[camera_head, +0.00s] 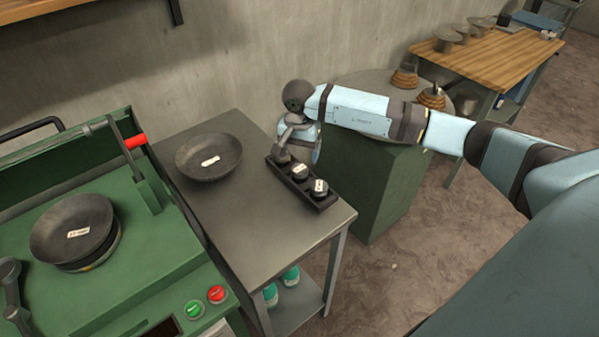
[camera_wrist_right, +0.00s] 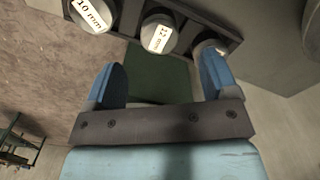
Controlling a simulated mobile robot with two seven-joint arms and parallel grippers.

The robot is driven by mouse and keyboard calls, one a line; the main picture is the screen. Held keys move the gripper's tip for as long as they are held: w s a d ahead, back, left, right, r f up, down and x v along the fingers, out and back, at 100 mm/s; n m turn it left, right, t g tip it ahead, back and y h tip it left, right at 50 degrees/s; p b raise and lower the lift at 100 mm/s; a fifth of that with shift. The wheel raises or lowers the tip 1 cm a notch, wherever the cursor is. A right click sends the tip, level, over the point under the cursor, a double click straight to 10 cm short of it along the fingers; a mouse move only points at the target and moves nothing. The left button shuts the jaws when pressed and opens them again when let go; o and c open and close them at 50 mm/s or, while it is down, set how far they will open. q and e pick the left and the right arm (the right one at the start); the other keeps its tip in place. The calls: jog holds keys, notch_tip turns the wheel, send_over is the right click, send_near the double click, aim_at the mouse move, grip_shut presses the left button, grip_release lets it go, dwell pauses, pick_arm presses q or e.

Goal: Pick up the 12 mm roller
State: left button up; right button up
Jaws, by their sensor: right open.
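The 12 mm roller (camera_wrist_right: 158,34), a grey cylinder with a white label, stands in the middle slot of a dark rack (camera_head: 326,203). In the head view it appears to be the middle roller (camera_head: 300,172). The 10 mm roller (camera_wrist_right: 91,14) stands at one end, and a third roller (camera_wrist_right: 205,44) at the other, its label not readable. My right gripper (camera_wrist_right: 160,68) is open and empty. Its blue fingers lie apart, with the 12 mm roller ahead between them. In the head view my right gripper (camera_head: 301,149) is beside the rack's far end. My left gripper is not in view.
The rack stands on a grey metal table (camera_head: 240,215). A dark bowl (camera_head: 208,157) lies to its left. A green machine (camera_head: 135,265) with another bowl (camera_head: 72,230) is at the left. A green cabinet (camera_head: 372,190) stands just right of the table.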

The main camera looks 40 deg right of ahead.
aim_at(300, 168)
jog(key=shift+d+f+p, duration=0.1)
jog(key=shift+f+p, duration=0.5)
jog(key=shift+f, duration=2.4)
jog(key=c, duration=1.3)
jog(key=shift+c, duration=0.2)
jog(key=shift+w+r, duration=0.1)
jog(key=shift+r, duration=0.1)
